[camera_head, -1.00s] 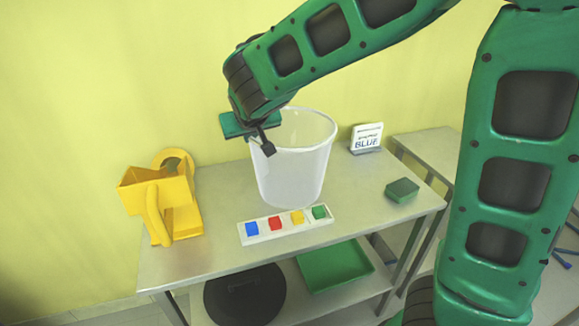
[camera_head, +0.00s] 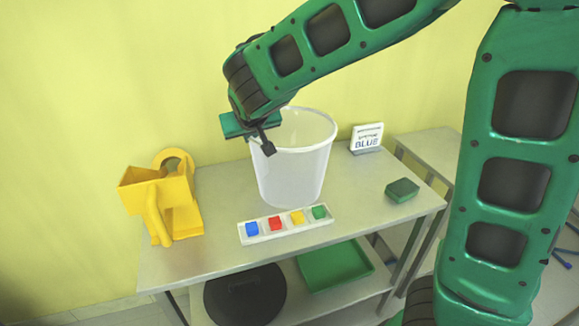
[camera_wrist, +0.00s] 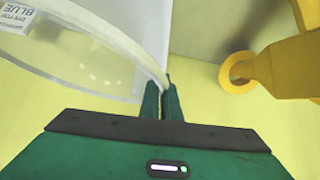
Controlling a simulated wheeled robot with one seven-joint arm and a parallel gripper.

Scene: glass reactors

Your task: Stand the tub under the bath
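The tub (camera_head: 293,165) is a tall, translucent white bucket, upright on the grey metal bench near the wall. I cannot tell whether its base touches the bench top. My gripper (camera_wrist: 162,88) is at the tub's left rim. In the wrist view its two green fingers are close together, with the tub's rim (camera_wrist: 110,42) running between their tips. No bath can be made out for certain in these views.
On the bench (camera_head: 195,255) are a yellow funnel-shaped device (camera_head: 165,195), a strip of coloured blocks (camera_head: 285,224), a green block (camera_head: 402,190) and a sign (camera_head: 366,138). The lower shelf holds a black round item (camera_head: 245,295) and green tray (camera_head: 335,265). Another bench (camera_head: 425,150) stands right.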

